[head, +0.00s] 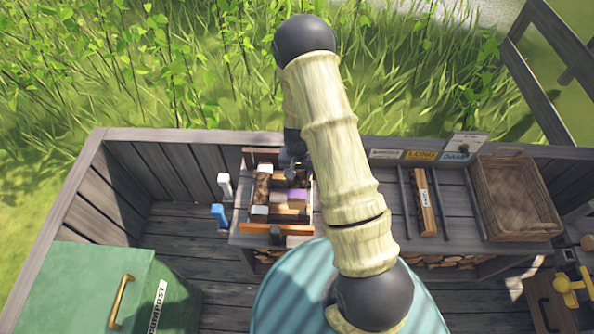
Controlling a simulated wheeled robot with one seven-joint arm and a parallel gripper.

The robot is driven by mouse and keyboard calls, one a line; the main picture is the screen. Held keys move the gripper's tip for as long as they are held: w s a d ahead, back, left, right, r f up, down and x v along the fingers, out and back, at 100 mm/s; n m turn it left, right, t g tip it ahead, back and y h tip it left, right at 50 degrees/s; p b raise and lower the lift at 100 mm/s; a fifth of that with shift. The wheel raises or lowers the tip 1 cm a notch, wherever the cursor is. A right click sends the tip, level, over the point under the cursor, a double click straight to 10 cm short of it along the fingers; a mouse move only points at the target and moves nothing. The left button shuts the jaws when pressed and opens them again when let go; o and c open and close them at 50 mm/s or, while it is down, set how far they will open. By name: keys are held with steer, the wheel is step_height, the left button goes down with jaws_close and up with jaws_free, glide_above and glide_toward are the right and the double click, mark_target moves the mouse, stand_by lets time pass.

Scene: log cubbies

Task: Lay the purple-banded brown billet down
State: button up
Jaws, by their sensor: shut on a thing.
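The purple band of the brown billet (297,195) shows at the right side of a small wooden cubby (275,229) on the bench. The billet appears to lie among other billets, but whether it rests on them or hangs just above is too small to tell. My gripper (290,173) is at the back of the cubby, just behind the purple band. It appears shut on the purple-banded billet; its fingertips are small, dark and partly hidden by my arm.
Right of my arm are a labelled long billet (424,202) between dark rails, signs (422,155) and a wicker basket (515,198). A green compost bin (85,285) is front left.

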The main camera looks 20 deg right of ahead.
steer(key=shift+a+f+b, duration=0.1)
steer(key=shift+f+b, duration=3.5)
steer(key=shift+f, duration=1.85)
steer(key=shift+f+b, duration=0.35)
steer(key=shift+f, duration=0.25)
steer(key=o, duration=1.3)
steer(key=shift+r+p, duration=4.05)
steer(key=shift+r, duration=1.5)
steer(key=shift+r, duration=0.1)
step_height(320, 180, up, 17)
steer(key=shift+r+b, duration=0.1)
steer(key=shift+b, duration=0.5)
